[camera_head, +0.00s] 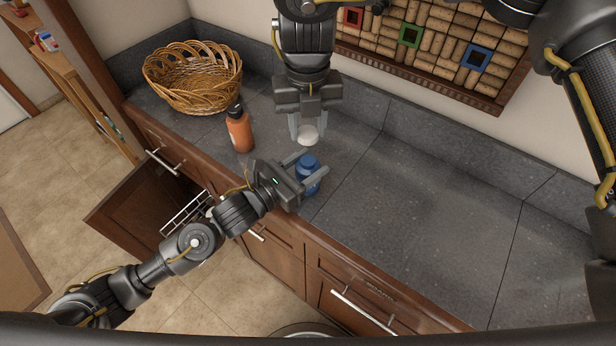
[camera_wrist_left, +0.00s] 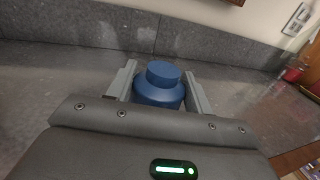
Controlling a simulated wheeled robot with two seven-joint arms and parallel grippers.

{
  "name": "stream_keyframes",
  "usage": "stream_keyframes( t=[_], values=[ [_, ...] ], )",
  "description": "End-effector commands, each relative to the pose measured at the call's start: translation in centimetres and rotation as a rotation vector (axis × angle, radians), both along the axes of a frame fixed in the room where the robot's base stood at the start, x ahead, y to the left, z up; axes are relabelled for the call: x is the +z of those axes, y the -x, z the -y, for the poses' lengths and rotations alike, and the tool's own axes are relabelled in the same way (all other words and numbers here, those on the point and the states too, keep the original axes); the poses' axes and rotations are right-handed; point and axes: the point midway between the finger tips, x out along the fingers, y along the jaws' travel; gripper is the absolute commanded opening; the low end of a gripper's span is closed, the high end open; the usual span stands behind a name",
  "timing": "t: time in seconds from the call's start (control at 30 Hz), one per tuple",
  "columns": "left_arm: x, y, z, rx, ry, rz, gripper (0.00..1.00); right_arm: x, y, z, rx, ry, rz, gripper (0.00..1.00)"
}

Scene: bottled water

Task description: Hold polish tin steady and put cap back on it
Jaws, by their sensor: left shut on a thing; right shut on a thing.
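The polish tin, a blue rounded container with a narrower blue top (camera_head: 309,175), stands upright near the counter's front edge. It also shows in the left wrist view (camera_wrist_left: 160,92), between the two fingers. My left gripper (camera_head: 316,163) is shut around the tin from the front left. My right gripper (camera_head: 307,138) points down from above and is shut on a small white cap (camera_head: 308,132). In the head view the cap appears just behind and above the tin, apart from it. The right gripper and cap are not seen in the left wrist view.
An orange bottle with a black top (camera_head: 239,130) stands left of the grippers. A wicker basket (camera_head: 193,78) is at the back left. The counter (camera_head: 430,200) is clear to the right.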

Motion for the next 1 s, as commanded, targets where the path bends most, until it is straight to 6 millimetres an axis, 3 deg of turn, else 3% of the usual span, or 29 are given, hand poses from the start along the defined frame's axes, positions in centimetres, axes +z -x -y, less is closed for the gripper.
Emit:
stream_keyframes(
  t=[0.43, 1.0],
  values=[
    [-0.3, 0.1, 0.0, -0.001, -0.005, -0.005, 0.1, -4.8, -0.1, 0.1, 0.0, 0.0, -0.001, 0.16],
    [-0.4, 0.1, 0.0, -0.001, -0.007, -0.006, 0.1, -5.1, -0.1, 0.1, 0.0, -0.001, 0.0, 0.16]
  ],
)
